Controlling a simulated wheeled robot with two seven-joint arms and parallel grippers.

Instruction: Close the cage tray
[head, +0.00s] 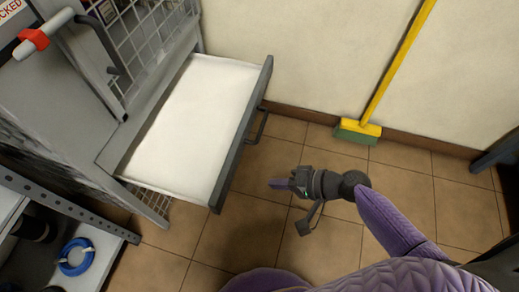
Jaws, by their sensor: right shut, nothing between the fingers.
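The cage tray (185,128) is a drawer with a white bottom and a dark grey front, pulled out of the grey cage cabinet (62,78) at the left. Its front (240,140) faces right, and a dark bar handle (259,127) stands out from it. My right gripper (277,184) is shut and empty. It is to the right of the tray front, over the tiled floor, pointing left and not touching the tray. The tray looks empty. My left gripper is not in view.
A broom with a yellow handle and green bristles (354,137) leans on the wall behind. A shelf (92,262) with a blue ring (76,257) is at the lower left. A dark object (500,152) stands at the right edge. The tiled floor right of the tray is clear.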

